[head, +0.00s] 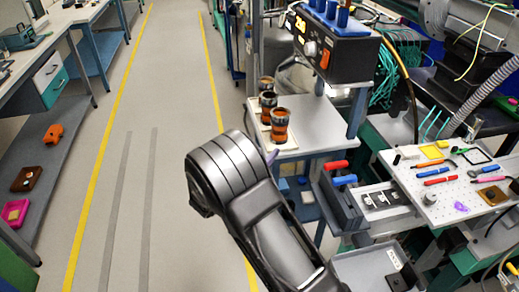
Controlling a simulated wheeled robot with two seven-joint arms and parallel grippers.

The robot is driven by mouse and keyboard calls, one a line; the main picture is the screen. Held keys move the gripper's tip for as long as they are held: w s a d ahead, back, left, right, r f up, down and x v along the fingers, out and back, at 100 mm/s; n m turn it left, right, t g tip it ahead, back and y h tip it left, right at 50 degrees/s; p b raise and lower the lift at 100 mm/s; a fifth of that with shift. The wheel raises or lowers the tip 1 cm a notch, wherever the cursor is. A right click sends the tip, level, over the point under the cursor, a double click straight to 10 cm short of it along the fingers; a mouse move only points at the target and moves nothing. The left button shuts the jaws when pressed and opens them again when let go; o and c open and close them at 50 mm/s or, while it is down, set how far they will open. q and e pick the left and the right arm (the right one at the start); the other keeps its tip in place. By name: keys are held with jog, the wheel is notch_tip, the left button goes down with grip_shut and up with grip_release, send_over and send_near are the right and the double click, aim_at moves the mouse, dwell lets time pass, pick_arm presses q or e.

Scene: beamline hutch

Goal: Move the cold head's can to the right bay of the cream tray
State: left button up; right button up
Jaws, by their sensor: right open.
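I cannot tell which is the cold head's can. A cream edge (257,124) shows beneath them and looks like the cream tray; its bays are not clear. My right arm reaches up through the middle of the picture. My right gripper (271,157) is mostly hidden behind it, with only a small tip showing at the table's near left edge, apart from the cans. It is open. My left gripper is out of view.
To the right, a perforated board (440,185) holds pens and small parts. The aisle floor at left is clear.

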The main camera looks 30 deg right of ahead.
dwell(0.4)
jog(key=s+a+f+m+g+y, duration=0.1)
jog(key=s+f+m+g+y, duration=0.15)
jog(key=s+f, duration=0.5)
jog(key=s+f+m+g+y, duration=0.1)
jog(key=s+f+g+y, duration=0.3)
jog(key=f, duration=0.7)
jog(key=s+a+f+m+g+y, duration=0.3)
jog(key=s+a+f+m+y, duration=0.15)
jog(key=s+a+f, duration=0.7)
jog(key=s+a+m+t+y, duration=0.1)
jog(key=s+a+m+y, duration=0.1)
jog(key=a+m, duration=0.3)
jog(key=s+a+m+y, duration=0.3)
jog(key=a+m+y, duration=0.1)
jog(key=a+m, duration=0.2)
jog(key=s+a+f+m+t+y, duration=0.1)
jog(key=s+a+m+y, duration=0.1)
jog(key=a+m, duration=0.4)
jog(key=shift+s+a+t+y, duration=0.4)
jog(key=shift+s+a, duration=0.25)
jog(key=shift+a, duration=0.1)
jog(key=shift+c, duration=0.5)
